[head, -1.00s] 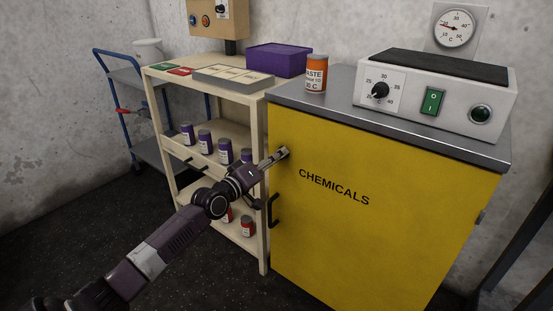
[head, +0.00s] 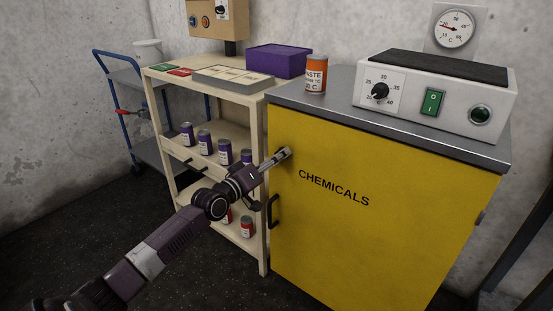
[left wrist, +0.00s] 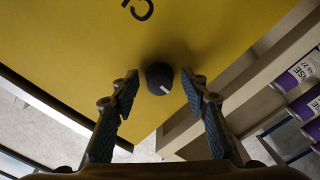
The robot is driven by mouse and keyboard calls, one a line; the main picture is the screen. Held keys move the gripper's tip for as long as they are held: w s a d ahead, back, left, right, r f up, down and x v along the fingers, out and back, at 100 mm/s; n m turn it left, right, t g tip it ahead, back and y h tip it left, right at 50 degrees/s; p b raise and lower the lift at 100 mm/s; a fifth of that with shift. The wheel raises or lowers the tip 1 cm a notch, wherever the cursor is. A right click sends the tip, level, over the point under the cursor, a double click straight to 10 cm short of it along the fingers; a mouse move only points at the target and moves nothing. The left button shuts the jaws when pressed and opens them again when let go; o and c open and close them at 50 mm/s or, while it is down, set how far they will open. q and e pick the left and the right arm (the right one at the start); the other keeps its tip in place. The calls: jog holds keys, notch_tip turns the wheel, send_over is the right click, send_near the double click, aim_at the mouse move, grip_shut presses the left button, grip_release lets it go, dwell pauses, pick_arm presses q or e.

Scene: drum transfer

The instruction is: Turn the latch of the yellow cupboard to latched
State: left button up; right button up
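The yellow cupboard (head: 375,200) stands with its door shut and "CHEMICALS" lettered on it. Its latch is a dark round knob with a white line (left wrist: 160,77), near the door's upper left edge. In the head view the knob is mostly hidden by my left gripper (head: 281,156). In the left wrist view my left gripper is open, its two fingers on either side of the knob, with a gap showing on both sides. The white line is slightly slanted and near the knob's lower edge in that view. My right gripper is not in view.
A black door handle (head: 273,211) is below the latch. A cream shelf (head: 262,190) with several jars stands close on the left. An orange-labelled waste jar (head: 316,75) and a hotplate (head: 437,95) are on the cupboard top. A blue trolley (head: 125,78) is further left.

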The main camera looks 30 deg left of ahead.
pick_arm(q)
jog(key=shift+s, duration=0.1)
jog(key=s+a, duration=0.1)
jog(key=s, duration=1)
jog(key=shift+s, duration=0.4)
